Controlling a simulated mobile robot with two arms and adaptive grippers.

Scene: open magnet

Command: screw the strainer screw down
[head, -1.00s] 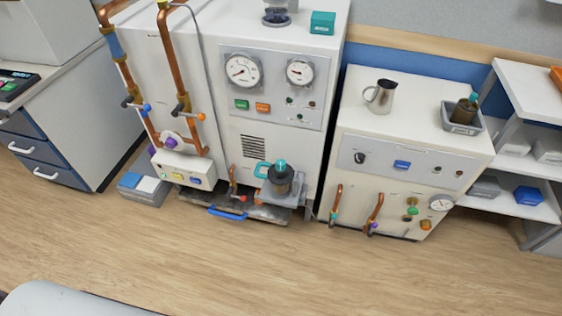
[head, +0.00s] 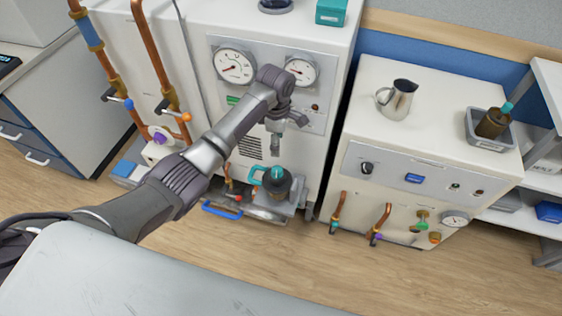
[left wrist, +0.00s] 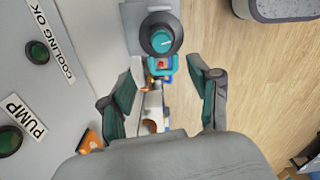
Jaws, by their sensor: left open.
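The strainer (head: 274,190) is a dark round pot on a grey shelf low on the front of the large white cabinet. Its teal screw (head: 278,172) stands on top; in the left wrist view the screw's round head (left wrist: 161,42) shows from above with a pale line on it. A teal loop (head: 256,175) sits beside the pot. My left gripper (head: 286,137) is above the strainer, apart from it. In the left wrist view its dark teal fingers (left wrist: 163,78) are spread with nothing gripped between them, and the screw shows beyond them. My right gripper is not in view.
The white cabinet has gauges (head: 234,66) and copper pipes (head: 155,65) on the left. The right cabinet carries a metal jug (head: 398,99) and a grey tray (head: 487,143) with another dark, teal-topped part. The wooden floor (head: 330,265) in front is clear.

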